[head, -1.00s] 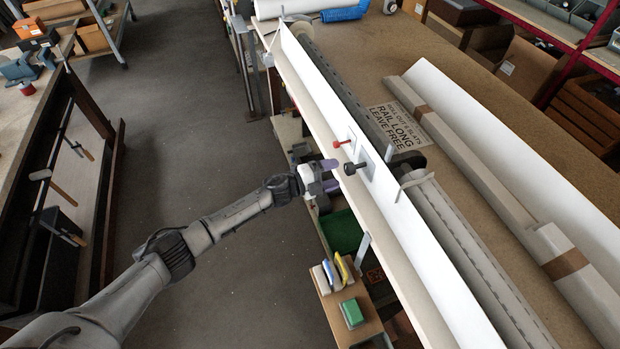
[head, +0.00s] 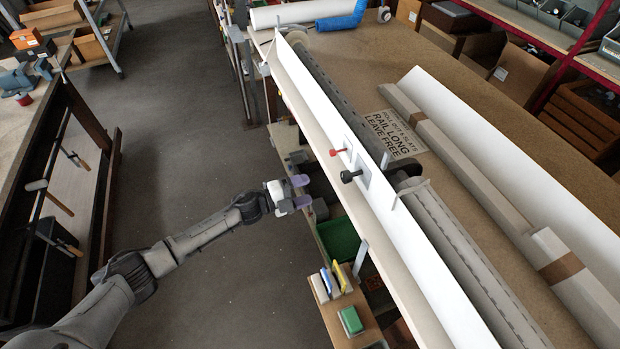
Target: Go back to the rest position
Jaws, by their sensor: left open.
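My left gripper (head: 302,191) is open and empty, with its purple fingertips pointing right. It is over the gap in front of the workbench, left of the long white profile (head: 345,175) and apart from it. My right gripper is not in view.
Below the bench edge are a green bin (head: 339,240) and a small wooden shelf (head: 345,303) with several sponges or blocks. A sign (head: 396,133) lies on the bench. Open floor (head: 200,130) is on the left, up to another bench (head: 22,125).

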